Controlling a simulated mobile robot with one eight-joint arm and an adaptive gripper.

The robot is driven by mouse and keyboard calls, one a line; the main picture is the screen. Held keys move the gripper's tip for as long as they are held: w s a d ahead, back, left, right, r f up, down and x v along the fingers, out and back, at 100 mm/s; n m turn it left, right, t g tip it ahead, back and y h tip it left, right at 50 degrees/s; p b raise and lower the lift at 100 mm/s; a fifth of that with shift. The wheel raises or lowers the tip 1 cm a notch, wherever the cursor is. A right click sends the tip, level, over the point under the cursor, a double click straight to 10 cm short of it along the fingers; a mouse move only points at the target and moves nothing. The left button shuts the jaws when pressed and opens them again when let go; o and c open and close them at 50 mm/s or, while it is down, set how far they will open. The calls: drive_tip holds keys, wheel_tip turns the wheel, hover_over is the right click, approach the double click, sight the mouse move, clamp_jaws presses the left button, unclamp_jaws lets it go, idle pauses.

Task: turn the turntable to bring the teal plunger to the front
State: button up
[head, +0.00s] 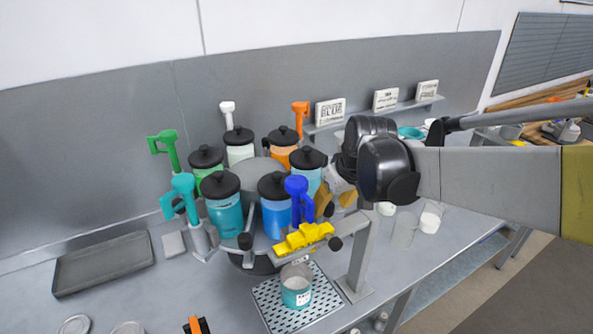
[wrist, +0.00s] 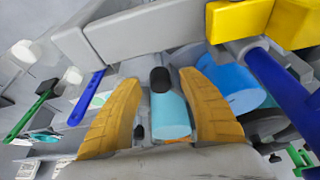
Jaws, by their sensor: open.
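The teal plunger (head: 183,190) stands at the left of the turntable (head: 262,250), beside a teal canister (head: 225,214) with a black lid. A blue plunger (head: 297,192) and blue canister (head: 275,218) are at the front right. My gripper (head: 336,203) is at the right side of the turntable, beside the light blue canister (head: 308,178). In the wrist view, my gripper (wrist: 160,105) is open, its yellow fingers either side of a black knob (wrist: 160,79) and a light blue cylinder (wrist: 171,117). I cannot tell whether they touch.
A yellow part (head: 303,237) on a grey stand (head: 358,255) is in front of the turntable. Below it, a teal-labelled cup (head: 296,286) stands on a perforated plate (head: 265,302). A grey tray (head: 103,265) lies at left; grey and white cups (head: 403,230) stand at right.

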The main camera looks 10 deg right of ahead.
drive_tip(key=shift+b+x, duration=0.3)
drive_tip(key=shift+x, duration=1.5)
clamp_jaws()
